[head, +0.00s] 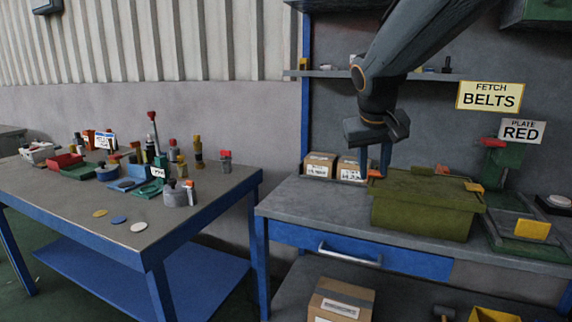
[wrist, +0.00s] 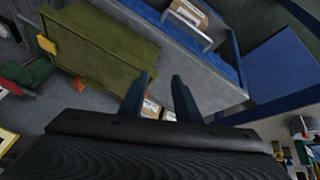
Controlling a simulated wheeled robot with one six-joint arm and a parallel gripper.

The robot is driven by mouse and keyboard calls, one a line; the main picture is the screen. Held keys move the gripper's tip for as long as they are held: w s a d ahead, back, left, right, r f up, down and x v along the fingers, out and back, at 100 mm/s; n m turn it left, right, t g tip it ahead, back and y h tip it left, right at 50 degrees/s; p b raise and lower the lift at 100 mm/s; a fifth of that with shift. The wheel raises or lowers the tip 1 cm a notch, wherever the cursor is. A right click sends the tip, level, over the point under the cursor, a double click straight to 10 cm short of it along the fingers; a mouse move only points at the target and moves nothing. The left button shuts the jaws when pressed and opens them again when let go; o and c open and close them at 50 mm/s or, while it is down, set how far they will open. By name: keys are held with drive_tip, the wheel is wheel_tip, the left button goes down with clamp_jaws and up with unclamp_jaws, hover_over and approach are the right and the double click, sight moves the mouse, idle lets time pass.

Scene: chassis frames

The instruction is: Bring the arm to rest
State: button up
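My arm (head: 405,50) reaches in from the top right of the head view, bent, with the hand pointing down. My gripper (head: 375,168) hangs over the back of the grey workbench (head: 300,200), just left of the lidded green bin (head: 425,208) and in front of the cardboard boxes. In the wrist view my gripper (wrist: 160,88) has its two fingers apart with nothing held between them. The green bin (wrist: 105,48) lies beyond the fingers at the upper left there. Whether a finger touches anything is unclear.
Small cardboard boxes (head: 319,166) stand at the bench's back left. A shelf (head: 430,76) runs behind my arm. Signs read "FETCH BELTS" (head: 489,96) and "PLATE RED" (head: 521,132). A blue-framed table (head: 75,200) with several small parts stands left. The bench's front left is clear.

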drive_tip(key=s+a+f+g+y, duration=0.1)
drive_tip(key=s+f+g, duration=0.1)
drive_tip(key=s+f, duration=0.8)
drive_tip(key=s+f+g+y+p, duration=0.1)
drive_tip(key=s+f+g, duration=0.2)
drive_tip(key=s+f, duration=0.7)
drive_tip(key=s, duration=0.6)
drive_tip(key=shift+s+a, duration=0.3)
drive_tip(key=shift+a, duration=0.1)
